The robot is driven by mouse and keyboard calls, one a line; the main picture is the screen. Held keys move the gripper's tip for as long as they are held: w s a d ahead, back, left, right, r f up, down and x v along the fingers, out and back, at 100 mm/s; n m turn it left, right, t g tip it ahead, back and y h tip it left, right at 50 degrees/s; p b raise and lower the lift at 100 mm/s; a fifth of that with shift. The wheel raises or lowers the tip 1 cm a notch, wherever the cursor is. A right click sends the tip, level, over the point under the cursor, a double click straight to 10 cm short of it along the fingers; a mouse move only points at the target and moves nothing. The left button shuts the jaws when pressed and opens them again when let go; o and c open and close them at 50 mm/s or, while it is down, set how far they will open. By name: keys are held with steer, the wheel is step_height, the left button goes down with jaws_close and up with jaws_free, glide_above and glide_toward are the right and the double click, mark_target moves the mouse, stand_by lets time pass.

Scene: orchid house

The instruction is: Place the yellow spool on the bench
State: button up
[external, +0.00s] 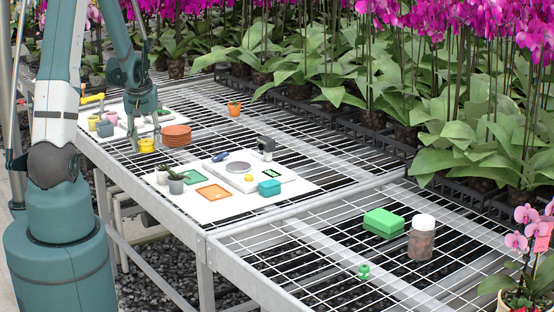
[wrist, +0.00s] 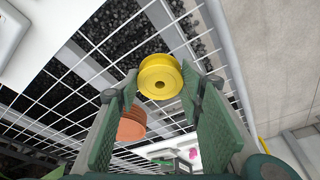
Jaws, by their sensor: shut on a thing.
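The yellow spool (external: 146,146) is at the tips of my gripper (external: 145,137), over the left part of the wire-mesh bench (external: 330,170) near its front edge. In the wrist view the spool (wrist: 160,77) sits between the two green finger pads of my gripper (wrist: 161,92), with its round end and dark centre hole showing. The gripper is shut on it. Bench wires and dark gravel show behind and below the spool. I cannot tell how large any gap between spool and mesh is.
A terracotta saucer stack (external: 176,136) stands close to the spool's right. A white board (external: 225,208) holds a scale, pots and a teal box. Another cluttered board lies behind my gripper. The green sponge block (external: 383,223) and jar (external: 421,240) stand right, with open mesh around.

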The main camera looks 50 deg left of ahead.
mark_target(146, 142)
steer(key=shift+f+b, duration=0.45)
steer(key=shift+f, duration=1.3)
steer(key=shift+f, duration=0.15)
steer(key=o, duration=0.8)
steer(key=shift+r, duration=0.2)
steer(key=shift+p+v, duration=1.6)
steer(key=shift+v, duration=4.35)
steer(key=shift+d, duration=0.1)
